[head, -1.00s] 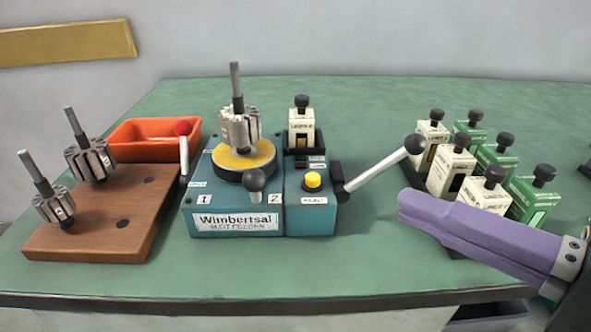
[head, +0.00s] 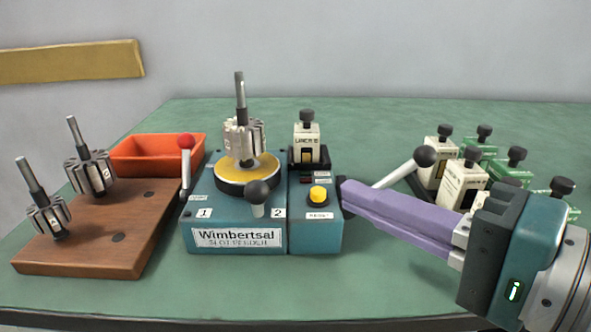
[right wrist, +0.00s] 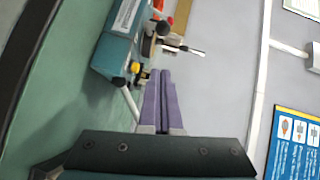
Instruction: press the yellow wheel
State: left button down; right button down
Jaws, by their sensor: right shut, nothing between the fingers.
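The yellow wheel (head: 236,176) is a flat yellow disc with a dark rim on top of the blue machine (head: 237,238). A grey slotted armature (head: 243,138) with an upright shaft stands on it. A round yellow button (head: 318,194) sits on the machine's right section. My right gripper (head: 346,190) has long purple fingers, shut and empty. Its tips are just right of the button and the machine's right edge in the head view, apart from the wheel. The closed fingers also show in the right wrist view (right wrist: 162,74). My left gripper is not in view.
A black-knobbed lever (head: 258,192) stands before the wheel. A red-knobbed lever (head: 186,150) is at its left, and a white lever (head: 405,168) at the right, partly behind my fingers. A wooden board (head: 90,245) with armatures, an orange tray (head: 155,150) and several knobbed blocks (head: 461,185) flank the machine.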

jog(key=w+a+f, duration=0.1)
jog(key=w+a, duration=0.1)
jog(key=a, duration=0.4)
jog(key=shift+w, duration=0.35)
jog(key=shift+f, duration=0.1)
